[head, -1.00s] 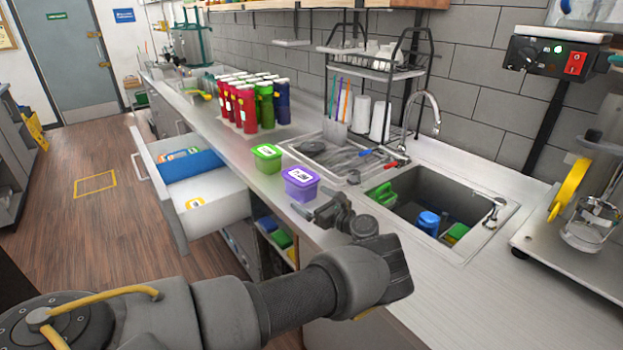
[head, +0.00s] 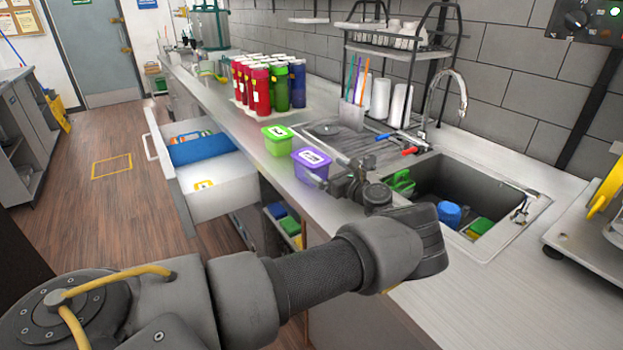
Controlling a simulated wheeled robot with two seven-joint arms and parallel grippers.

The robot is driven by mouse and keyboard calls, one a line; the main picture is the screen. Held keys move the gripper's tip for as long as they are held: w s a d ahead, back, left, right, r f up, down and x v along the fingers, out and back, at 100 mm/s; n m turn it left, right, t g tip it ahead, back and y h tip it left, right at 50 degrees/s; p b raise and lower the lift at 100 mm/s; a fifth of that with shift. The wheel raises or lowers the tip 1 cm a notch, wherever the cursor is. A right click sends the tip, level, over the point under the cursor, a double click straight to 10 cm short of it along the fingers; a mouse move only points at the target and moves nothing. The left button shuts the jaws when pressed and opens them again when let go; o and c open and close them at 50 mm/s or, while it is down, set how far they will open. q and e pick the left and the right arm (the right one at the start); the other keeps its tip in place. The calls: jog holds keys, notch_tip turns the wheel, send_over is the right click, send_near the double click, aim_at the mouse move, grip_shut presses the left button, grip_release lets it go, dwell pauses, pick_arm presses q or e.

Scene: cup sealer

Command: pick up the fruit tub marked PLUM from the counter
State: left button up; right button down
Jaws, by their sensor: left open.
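A purple tub (head: 309,172) with a white label on its lid stands on the counter (head: 262,168), near the front edge. A green tub (head: 277,140) with a white label stands just behind it to the left. The print on both labels is too small to read with certainty. My left gripper (head: 333,174) is open, low over the counter, with its fingers pointing at the purple tub from the right. The fingertips are close to the tub; I cannot tell if they touch it. My right gripper is not in view.
Red, green and blue bottles (head: 268,85) stand farther back on the counter. A sink (head: 467,190) with a tap lies to the right, below a dish rack (head: 400,45). An open drawer (head: 215,188) juts out below the counter at left.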

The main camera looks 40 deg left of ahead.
aim_at(314, 158)
pick_arm(q)
jog(key=shift+a+f, duration=0.15)
jog(key=shift+a, duration=0.15)
jog(key=shift+a+r+b, duration=0.25)
jog(key=shift+r+b, duration=0.05)
jog(key=shift+b, duration=0.1)
jog(key=shift+a+f+b, duration=0.15)
jog(key=shift+b, duration=0.2)
jog(key=shift+a+b, duration=0.55)
jog(key=shift+b, duration=0.45)
jog(key=x, duration=0.3)
jog(key=shift+w+a+r+b, duration=0.2)
jog(key=shift+a+r+b, duration=0.1)
jog(key=shift+a, duration=0.2)
jog(key=shift+d+r, duration=0.1)
jog(key=shift+d, duration=0.05)
jog(key=shift+c, duration=0.3)
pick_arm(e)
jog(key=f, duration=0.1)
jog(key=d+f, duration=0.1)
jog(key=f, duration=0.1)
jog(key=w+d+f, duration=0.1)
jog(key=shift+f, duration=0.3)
